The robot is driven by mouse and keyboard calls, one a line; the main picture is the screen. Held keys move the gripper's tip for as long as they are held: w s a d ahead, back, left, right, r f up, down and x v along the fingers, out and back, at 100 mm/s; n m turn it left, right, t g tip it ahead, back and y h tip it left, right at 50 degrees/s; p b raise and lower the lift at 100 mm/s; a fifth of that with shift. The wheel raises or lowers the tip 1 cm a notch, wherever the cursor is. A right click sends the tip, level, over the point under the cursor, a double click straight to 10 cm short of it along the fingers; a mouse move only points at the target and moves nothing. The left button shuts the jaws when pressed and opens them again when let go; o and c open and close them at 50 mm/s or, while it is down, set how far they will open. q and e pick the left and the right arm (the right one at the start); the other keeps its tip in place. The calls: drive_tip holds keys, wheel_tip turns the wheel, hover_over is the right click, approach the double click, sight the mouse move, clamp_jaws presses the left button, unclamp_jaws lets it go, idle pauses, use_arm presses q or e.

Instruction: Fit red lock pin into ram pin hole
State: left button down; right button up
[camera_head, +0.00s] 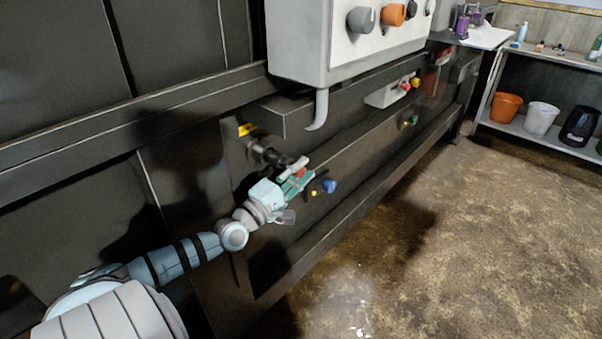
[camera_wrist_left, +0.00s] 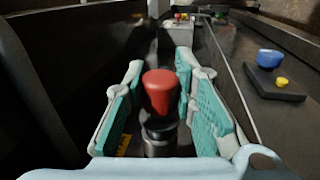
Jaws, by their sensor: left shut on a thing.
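The red lock pin (camera_wrist_left: 160,88) has a red knob above a dark metal shaft; it stands between the teal pads of my left gripper (camera_wrist_left: 158,98) in the left wrist view. In the head view my left gripper (camera_head: 293,180) is shut on it, and only a small red part of the pin (camera_head: 301,172) shows. The gripper is at the machine's lower side, just right of a dark metal cylinder fitting (camera_head: 262,151) with a yellow label by it. The ram pin hole cannot be made out. My right gripper is not in view.
A blue knob (camera_head: 329,186) on a dark plate is close right of the gripper; it also shows in the left wrist view (camera_wrist_left: 270,58). A control box (camera_head: 312,40) with a hanging grey hook overhangs above. Shelves with buckets stand far right. The floor is clear.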

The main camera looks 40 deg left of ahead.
use_arm(q)
drive_tip(key=shift+a, duration=0.35)
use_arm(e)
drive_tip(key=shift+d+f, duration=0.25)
use_arm(q)
drive_tip(key=shift+a+b, duration=0.2)
drive_tip(key=shift+b, duration=0.15)
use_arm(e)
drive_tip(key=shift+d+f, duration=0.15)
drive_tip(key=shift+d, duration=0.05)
use_arm(q)
drive_tip(key=shift+a, duration=0.3)
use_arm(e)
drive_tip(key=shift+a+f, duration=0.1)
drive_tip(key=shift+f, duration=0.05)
use_arm(q)
drive_tip(key=shift+a+b, duration=0.1)
drive_tip(key=shift+b, duration=0.2)
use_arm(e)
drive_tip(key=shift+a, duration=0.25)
use_arm(q)
drive_tip(key=c, duration=1.2)
unclamp_jaws()
drive_tip(key=shift+c, duration=0.2)
drive_tip(key=shift+s, duration=0.1)
drive_tip(key=shift+c, duration=0.4)
